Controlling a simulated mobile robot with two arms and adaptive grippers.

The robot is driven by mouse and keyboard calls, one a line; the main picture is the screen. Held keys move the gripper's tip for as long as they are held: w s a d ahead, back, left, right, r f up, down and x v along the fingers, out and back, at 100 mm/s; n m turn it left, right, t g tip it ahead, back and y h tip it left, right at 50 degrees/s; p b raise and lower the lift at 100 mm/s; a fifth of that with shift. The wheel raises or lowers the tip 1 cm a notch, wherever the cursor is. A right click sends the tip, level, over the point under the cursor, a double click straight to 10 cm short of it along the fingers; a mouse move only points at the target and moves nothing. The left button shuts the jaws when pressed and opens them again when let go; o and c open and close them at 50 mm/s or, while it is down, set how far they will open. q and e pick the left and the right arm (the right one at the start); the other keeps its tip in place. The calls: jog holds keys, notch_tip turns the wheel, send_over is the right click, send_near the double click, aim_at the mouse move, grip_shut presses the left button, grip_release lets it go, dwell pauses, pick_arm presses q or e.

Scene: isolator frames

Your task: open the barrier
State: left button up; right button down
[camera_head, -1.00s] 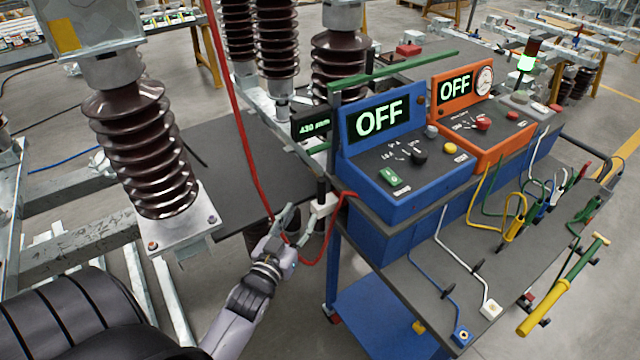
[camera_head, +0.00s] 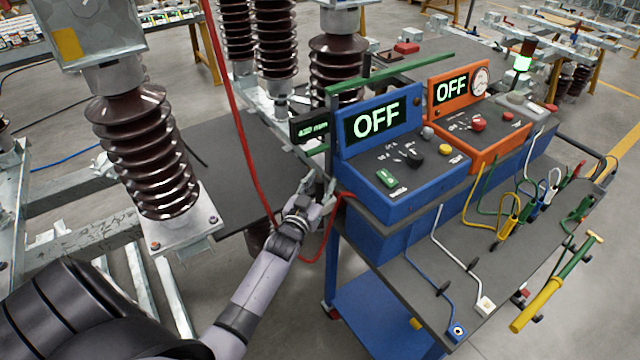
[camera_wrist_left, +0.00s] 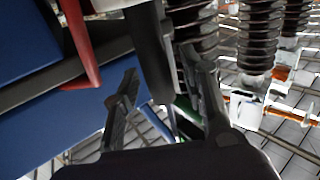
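A green bar (camera_head: 392,74), which may be the barrier, runs level above the blue control box, from a post at the cart's left corner toward the back right. My left gripper (camera_head: 318,186) is at that corner, low beside the blue box, and hides the white bracket with a black upright handle there. In the left wrist view, the fingers of my left gripper (camera_wrist_left: 162,76) stand apart, with a dark upright post or handle (camera_wrist_left: 150,45) between them. I cannot tell whether they touch it. My right gripper is not in view.
A red cable (camera_head: 238,110) hangs down and loops beside my left gripper. The blue box (camera_head: 405,185) and orange box (camera_head: 492,135) both read OFF. Brown insulators (camera_head: 150,150) stand left.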

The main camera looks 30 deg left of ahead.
pick_arm(q)
grip_shut()
dwell(0.4)
dwell(0.4)
